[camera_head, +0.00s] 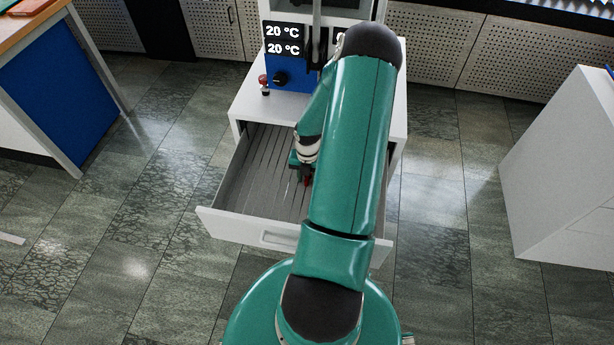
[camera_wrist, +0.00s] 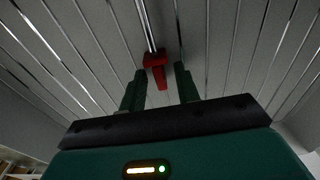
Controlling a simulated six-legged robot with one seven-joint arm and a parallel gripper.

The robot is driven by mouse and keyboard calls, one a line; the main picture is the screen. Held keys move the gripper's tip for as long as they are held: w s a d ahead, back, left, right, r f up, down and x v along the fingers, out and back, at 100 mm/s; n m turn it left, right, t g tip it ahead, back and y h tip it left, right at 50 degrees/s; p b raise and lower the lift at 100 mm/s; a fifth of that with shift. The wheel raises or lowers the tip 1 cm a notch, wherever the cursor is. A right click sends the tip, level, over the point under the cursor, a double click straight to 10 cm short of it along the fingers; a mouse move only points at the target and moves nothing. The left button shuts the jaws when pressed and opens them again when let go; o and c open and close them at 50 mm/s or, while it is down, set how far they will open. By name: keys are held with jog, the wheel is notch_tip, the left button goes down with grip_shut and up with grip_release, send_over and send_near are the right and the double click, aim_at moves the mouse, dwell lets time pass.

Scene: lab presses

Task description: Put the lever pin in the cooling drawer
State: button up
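The lever pin (camera_wrist: 154,60) shows a red handle and a bright metal shaft in the wrist view. It is over the slatted floor of the open cooling drawer (camera_head: 230,222); whether it rests on the floor is hard to tell. My gripper (camera_wrist: 161,82) points down into the drawer with its two fingers apart. The red handle is at and between the fingertips, with visible gaps on both sides. In the head view my gripper (camera_head: 303,172) is inside the drawer, and only a small red bit of the pin (camera_head: 308,181) shows beside it. My arm hides the drawer's right part.
The drawer belongs to a white press cabinet (camera_head: 390,110) with a blue panel reading 20 °C (camera_head: 284,40) and a red button (camera_head: 263,80). A blue-sided bench (camera_head: 65,100) stands left, a white cabinet (camera_head: 560,170) right. The tiled floor between is clear.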

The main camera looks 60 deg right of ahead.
notch_tip(320, 180, up, 12)
jog(key=w+a+r+m+t+h, duration=0.15)
jog(key=w+a+r+m, duration=0.3)
jog(key=a+r, duration=0.45)
jog(key=w+a+r+m+g+h, duration=0.1)
jog(key=w+a+r+m+h, duration=0.15)
jog(key=a+r+m, duration=0.7)
jog(key=s+a+r+m+t+y, duration=0.1)
jog(key=s+a+r+m+t, duration=0.1)
jog(key=s+a+r+m, duration=0.2)
jog(key=s+a+r+m+t+y, duration=0.2)
jog(key=a+r, duration=0.8)
jog(key=a, duration=0.5)
jog(key=s+m+t, duration=0.1)
jog(key=s+m, duration=0.1)
jog(key=shift+s+r+m, duration=0.25)
jog(key=shift+s+m, duration=0.05)
jog(key=shift+s, duration=0.05)
jog(key=shift+d+t, duration=0.1)
jog(key=shift+t, duration=0.15)
